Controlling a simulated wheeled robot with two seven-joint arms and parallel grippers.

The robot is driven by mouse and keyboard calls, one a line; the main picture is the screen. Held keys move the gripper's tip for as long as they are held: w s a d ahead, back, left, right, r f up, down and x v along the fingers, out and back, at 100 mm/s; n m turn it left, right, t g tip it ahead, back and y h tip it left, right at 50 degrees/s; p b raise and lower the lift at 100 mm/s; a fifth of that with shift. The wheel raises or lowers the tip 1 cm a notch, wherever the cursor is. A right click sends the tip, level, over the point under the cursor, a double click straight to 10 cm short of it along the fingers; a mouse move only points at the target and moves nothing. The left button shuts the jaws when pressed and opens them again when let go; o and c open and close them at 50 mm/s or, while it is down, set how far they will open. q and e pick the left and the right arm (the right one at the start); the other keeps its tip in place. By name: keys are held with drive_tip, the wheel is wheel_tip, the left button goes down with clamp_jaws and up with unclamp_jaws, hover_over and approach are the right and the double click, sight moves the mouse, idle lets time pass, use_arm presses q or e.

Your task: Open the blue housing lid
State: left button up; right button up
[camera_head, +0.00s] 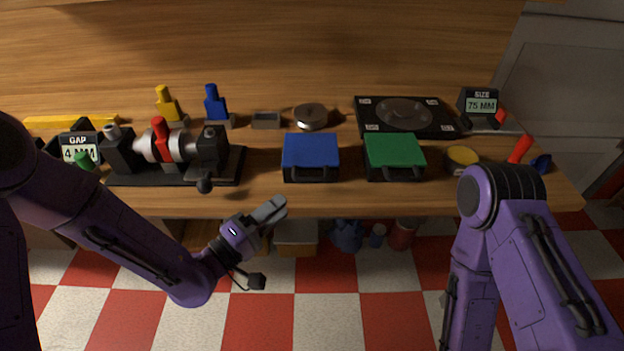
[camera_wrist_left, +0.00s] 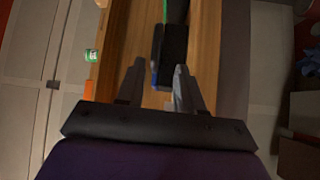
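The blue housing (camera_head: 310,150) sits near the table's front edge, its blue lid lying flat on top and shut, with a dark handle at its front. In the left wrist view a blue edge (camera_wrist_left: 155,78) shows beside a dark surface, probably this housing. My left gripper (camera_head: 272,209) is in front of the table, below and left of the housing and apart from it. In the left wrist view its two fingers (camera_wrist_left: 158,88) are spread with nothing held between them. My right arm comes in from the right, but its gripper is out of view.
A green case (camera_head: 394,150) stands right of the blue one. A clamp-like fixture with a red part (camera_head: 161,140) stands at the left. A silver round part (camera_head: 311,116) and a small grey block (camera_head: 266,120) lie behind. A black plate (camera_head: 440,121) lies back right.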

sight(312, 178)
use_arm(q)
drive_tip(key=x, duration=0.3)
drive_tip(key=p+x, duration=0.1)
drive_tip(key=x, duration=0.2)
drive_tip(key=p+x, duration=0.1)
drive_tip(key=x, duration=0.2)
drive_tip(key=shift+d+r, duration=0.3)
drive_tip(key=shift+r, duration=0.1)
drive_tip(key=shift+w+d, duration=0.35)
drive_tip(key=shift+w, duration=0.1)
clamp_jaws()
